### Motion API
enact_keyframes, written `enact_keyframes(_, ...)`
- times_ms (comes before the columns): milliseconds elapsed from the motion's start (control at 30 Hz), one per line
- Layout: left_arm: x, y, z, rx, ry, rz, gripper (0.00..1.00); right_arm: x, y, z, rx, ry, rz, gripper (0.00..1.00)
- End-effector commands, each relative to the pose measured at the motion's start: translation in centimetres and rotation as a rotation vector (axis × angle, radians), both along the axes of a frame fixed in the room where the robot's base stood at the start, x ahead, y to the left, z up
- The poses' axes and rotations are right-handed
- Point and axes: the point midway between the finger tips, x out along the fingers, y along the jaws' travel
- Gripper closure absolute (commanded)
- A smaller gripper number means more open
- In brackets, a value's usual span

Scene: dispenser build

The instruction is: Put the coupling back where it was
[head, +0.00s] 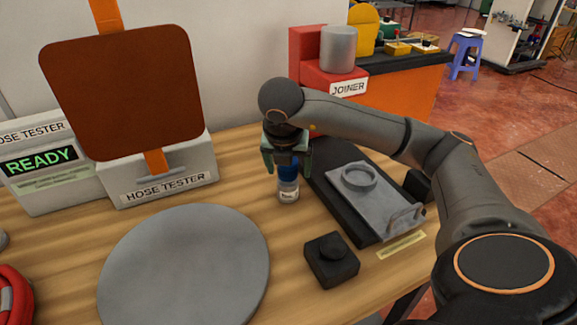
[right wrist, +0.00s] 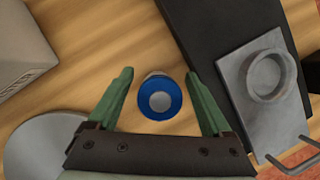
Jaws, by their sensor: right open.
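A small upright cylinder with a blue top and a white label (head: 288,188) stands on the wooden table; I cannot tell for sure whether it is the coupling. In the right wrist view its top shows as a blue ring with a grey centre (right wrist: 160,98). My right gripper (head: 288,163) points down over it. Its green fingers (right wrist: 159,76) are open on either side of the blue top, with gaps on both sides. The label's text is too small to read. My left gripper is out of view.
A black base with a grey slide plate and ring (head: 345,200) lies just right of the cylinder. A black block with a knob (head: 332,262) stands in front. A grey round plate (head: 185,265), hose tester (head: 160,180) and red joiner (head: 308,50) surround it.

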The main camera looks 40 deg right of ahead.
Motion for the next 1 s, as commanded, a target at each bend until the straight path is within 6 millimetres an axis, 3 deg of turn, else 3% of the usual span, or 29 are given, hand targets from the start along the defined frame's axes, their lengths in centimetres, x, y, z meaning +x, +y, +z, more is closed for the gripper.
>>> enact_keyframes(267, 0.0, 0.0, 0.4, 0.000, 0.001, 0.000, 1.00, 0.0, 0.2, 0.9, 0.000, -0.002, 0.001, 0.16)
enact_keyframes(433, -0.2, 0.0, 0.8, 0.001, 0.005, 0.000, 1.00, -0.8, 1.1, 4.0, 0.001, -0.005, 0.004, 0.16)
enact_keyframes(700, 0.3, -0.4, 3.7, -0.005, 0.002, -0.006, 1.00, -2.1, 2.7, 9.6, -0.002, -0.004, 0.002, 0.16)
enact_keyframes(1000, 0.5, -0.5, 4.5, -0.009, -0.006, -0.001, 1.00, -2.8, 3.6, 11.4, -0.001, -0.001, 0.000, 0.16)
